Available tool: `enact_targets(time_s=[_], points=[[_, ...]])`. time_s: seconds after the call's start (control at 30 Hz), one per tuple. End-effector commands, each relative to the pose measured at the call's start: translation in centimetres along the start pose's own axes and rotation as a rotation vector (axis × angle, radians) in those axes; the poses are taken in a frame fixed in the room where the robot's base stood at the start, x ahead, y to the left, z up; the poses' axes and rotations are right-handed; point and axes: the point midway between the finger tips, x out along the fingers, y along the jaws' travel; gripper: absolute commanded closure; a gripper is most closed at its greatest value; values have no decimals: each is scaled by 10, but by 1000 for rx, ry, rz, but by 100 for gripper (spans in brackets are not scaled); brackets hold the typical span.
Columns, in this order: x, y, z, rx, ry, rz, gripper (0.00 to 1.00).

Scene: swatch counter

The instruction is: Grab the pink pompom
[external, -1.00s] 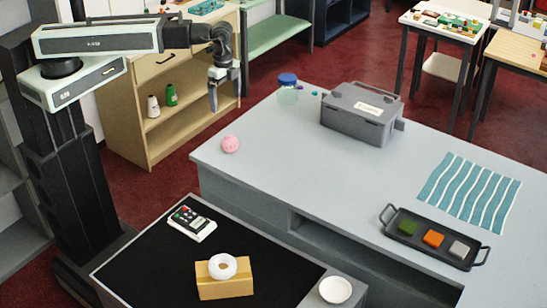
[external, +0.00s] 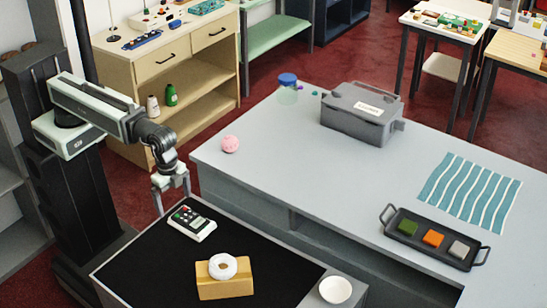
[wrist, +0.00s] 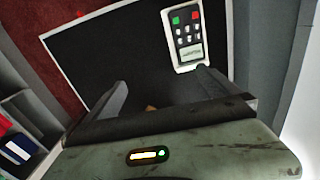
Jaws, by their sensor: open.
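The pink pompom (external: 230,144) sits near the left corner of the grey counter (external: 330,170) in the external view. My gripper (external: 172,204) is to the left of it and lower in the picture, by the far left edge of the black-topped surface. In the wrist view my gripper (wrist: 165,92) has its two fingers spread apart with nothing between them. The pompom does not show in the wrist view.
A remote-like keypad (external: 192,223) lies on the black surface (external: 140,262) close to my gripper. A white ring (external: 222,266) rests on a tan block. A grey case (external: 358,115) and a blue-lidded jar (external: 288,92) stand farther back on the counter.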

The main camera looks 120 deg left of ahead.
Motion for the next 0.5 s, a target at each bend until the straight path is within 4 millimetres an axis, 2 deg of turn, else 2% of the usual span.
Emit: enact_targets(time_s=[0.1, 0.17, 0.5], points=[[-2, 0, -1, -52, 0, 0, 0], [-2, -1, -1, -55, 0, 0, 17], [0, -4, -2, -52, -1, 13, 17]])
